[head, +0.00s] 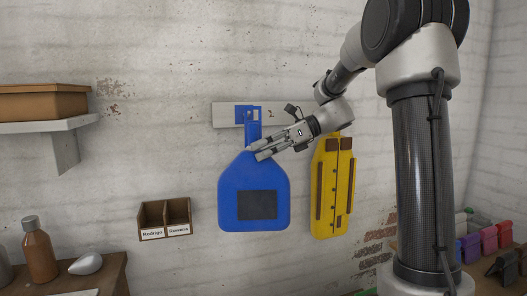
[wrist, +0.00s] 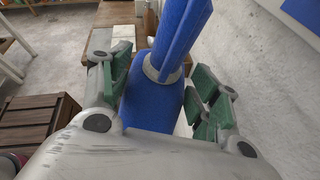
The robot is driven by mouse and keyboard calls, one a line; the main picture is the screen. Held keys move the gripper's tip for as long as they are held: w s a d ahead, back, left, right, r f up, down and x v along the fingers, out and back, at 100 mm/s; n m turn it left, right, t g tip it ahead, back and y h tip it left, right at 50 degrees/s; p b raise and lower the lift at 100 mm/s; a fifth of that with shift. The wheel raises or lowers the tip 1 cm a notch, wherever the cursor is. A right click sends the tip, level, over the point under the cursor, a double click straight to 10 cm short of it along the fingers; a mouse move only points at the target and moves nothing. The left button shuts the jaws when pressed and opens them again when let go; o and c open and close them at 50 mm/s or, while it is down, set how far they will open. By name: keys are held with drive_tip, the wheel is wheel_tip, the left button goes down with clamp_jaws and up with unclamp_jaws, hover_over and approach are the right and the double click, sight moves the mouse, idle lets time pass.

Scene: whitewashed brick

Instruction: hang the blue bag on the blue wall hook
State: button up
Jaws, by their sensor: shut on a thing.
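The blue bag (head: 233,182) is upright against the brick wall in the head view, its dark patch facing out. Its narrow strap (head: 252,128) rises in front of the blue hook (head: 241,113) on a pale wall board. I cannot tell whether the strap is around the hook or only in front of it. My gripper (head: 260,149) comes from the right and is shut on the bag at its neck, below the board. In the wrist view the bag's blue neck (wrist: 183,38) with a grey collar passes between my green-padded fingers (wrist: 165,90).
A yellow bag (head: 330,190) hangs just right of the blue bag. A small labelled wooden box (head: 165,218) is on the wall at lower left. A shelf (head: 65,126) with a brown box is at upper left. A bottle (head: 39,250) stands on a table below.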

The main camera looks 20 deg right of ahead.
drive_tip(key=w+f, duration=0.1)
drive_tip(key=w, duration=0.6)
drive_tip(key=shift+f, duration=0.15)
idle(0.4)
drive_tip(key=shift+w, duration=0.1)
idle(0.6)
